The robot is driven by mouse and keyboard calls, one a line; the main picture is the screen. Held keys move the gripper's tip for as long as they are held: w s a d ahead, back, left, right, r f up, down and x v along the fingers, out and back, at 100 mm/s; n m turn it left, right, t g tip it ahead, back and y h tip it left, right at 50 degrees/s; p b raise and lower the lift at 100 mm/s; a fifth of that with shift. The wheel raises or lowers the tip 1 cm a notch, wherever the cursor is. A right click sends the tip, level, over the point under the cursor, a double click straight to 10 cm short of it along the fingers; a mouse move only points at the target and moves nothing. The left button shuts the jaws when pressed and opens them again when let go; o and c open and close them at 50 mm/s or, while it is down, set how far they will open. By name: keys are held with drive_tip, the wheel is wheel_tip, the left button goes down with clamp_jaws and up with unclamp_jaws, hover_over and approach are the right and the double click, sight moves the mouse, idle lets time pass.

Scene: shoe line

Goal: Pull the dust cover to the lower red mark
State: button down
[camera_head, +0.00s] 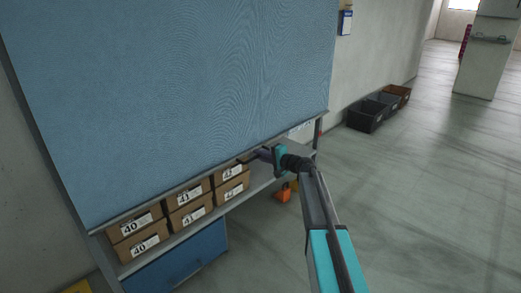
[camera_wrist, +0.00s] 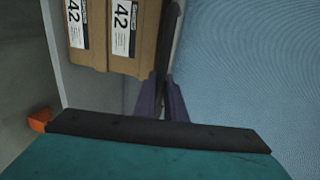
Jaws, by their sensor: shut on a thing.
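The dust cover (camera_head: 180,90) is a blue sheet hanging over the front of a shelf rack, with a thin grey bar (camera_head: 165,194) along its lower edge. In the wrist view the fingers (camera_wrist: 162,103) are shut on the dark bar (camera_wrist: 171,40), with the blue sheet (camera_wrist: 245,65) to the right. The fingertips are partly hidden in the head view. I cannot make out the lower red mark clearly.
Brown shoe boxes (camera_head: 187,203) stand stacked on the grey shelf below the cover, close to my gripper. A blue bin (camera_head: 180,262) sits under the shelf. An orange object (camera_head: 284,193) is behind my arm. Dark crates (camera_head: 366,117) stand along the wall. The floor at right is clear.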

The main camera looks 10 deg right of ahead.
wheel_tip(320, 180, down, 17)
drive_tip(key=b, duration=0.8)
drive_tip(key=c, duration=1.8)
unclamp_jaws()
drive_tip(key=shift+s, duration=0.1)
drive_tip(key=shift+p+v, duration=1.85)
drive_tip(key=shift+v, duration=5)
